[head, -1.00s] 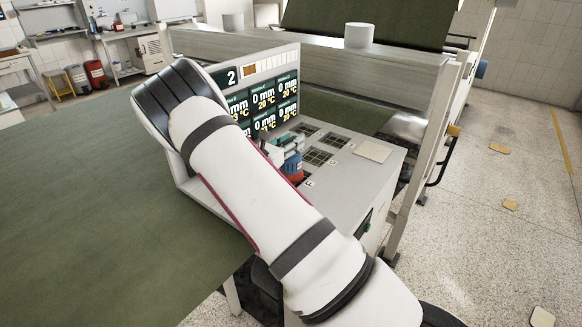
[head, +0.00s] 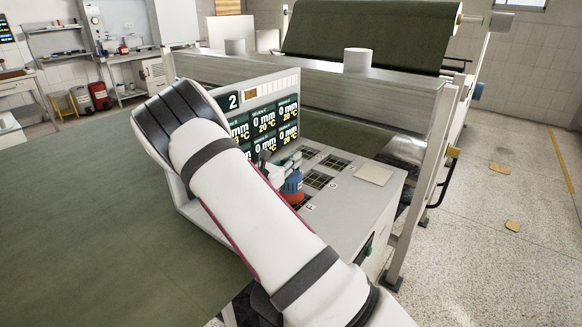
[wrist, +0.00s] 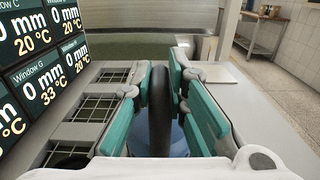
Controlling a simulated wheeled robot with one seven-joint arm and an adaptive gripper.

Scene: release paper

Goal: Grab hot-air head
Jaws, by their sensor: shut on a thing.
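The hot-air head (head: 292,186) is a small blue and red unit on the grey top of the control cabinet, next to the windowed openings. In the wrist view its dark upright handle (wrist: 159,112) stands between my teal finger pads, with blue body showing below. My gripper (wrist: 157,85) is shut on this handle. In the head view my gripper (head: 280,163) is partly hidden behind my white arm, at the unit. The lower part of the head is hidden, so I cannot tell whether it touches the cabinet top.
The cabinet (head: 345,210) has a display panel (head: 270,122) just left of my gripper, and gridded windows (head: 318,180) beside it. A metal beam (head: 350,95) crosses behind. A green-covered table (head: 90,220) lies left; open floor (head: 500,250) lies right.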

